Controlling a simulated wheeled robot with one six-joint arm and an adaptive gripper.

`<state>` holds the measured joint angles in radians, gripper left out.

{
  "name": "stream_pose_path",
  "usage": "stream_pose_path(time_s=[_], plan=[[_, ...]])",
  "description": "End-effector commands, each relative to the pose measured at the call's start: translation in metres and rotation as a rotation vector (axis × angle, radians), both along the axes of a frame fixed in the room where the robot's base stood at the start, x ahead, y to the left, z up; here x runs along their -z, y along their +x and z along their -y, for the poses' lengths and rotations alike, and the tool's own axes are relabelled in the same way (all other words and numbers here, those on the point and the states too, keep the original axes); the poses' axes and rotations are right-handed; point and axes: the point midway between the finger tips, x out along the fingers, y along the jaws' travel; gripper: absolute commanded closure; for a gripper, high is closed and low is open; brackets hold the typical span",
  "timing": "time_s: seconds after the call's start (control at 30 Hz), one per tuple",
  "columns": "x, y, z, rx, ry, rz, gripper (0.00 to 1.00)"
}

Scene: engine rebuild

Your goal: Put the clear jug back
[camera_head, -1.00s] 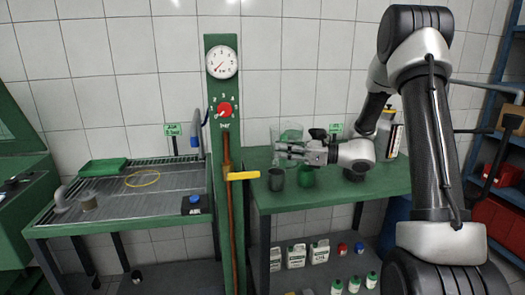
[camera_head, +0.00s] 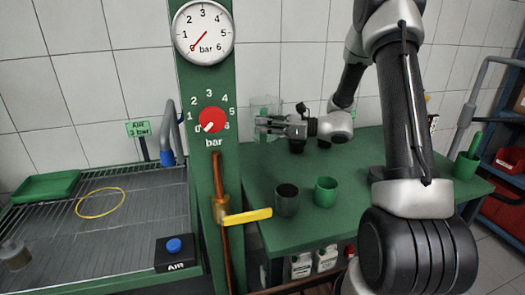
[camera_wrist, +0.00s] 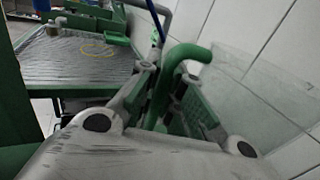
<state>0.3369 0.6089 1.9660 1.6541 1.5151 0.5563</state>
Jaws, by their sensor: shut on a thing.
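The clear jug (camera_head: 266,102) is see-through and faint in the head view, by the white wall at the back left of the green bench (camera_head: 349,159). In the wrist view its clear wall (camera_wrist: 265,95) fills the right side, and its green hooked handle (camera_wrist: 186,55) stands between my fingers. My gripper (camera_head: 270,126) is shut on the handle; it also shows in the wrist view (camera_wrist: 172,95). The gripper partly hides the jug. I cannot tell whether the jug's base touches the bench.
A dark cup (camera_head: 286,201) and a green cup (camera_head: 326,192) stand near the bench's front left. A green post (camera_head: 206,105) with gauge and yellow lever (camera_head: 247,216) rises left of the bench. A grated table (camera_head: 100,225) lies further left. The bench's middle is mostly clear.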

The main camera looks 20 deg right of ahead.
Motion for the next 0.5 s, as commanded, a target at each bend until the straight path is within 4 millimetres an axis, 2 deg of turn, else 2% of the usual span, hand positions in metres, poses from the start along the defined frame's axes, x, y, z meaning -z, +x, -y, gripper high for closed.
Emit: stream_pose_path(time_s=[0.1, 0.37, 0.5], plan=[[0.024, 0.0, 0.0, 0.0, 0.002, -0.005, 1.0], [0.048, 0.0, 0.0, 0.0, 0.0, -0.001, 1.0], [0.069, 0.0, 0.0, 0.0, 0.002, -0.004, 1.0]])
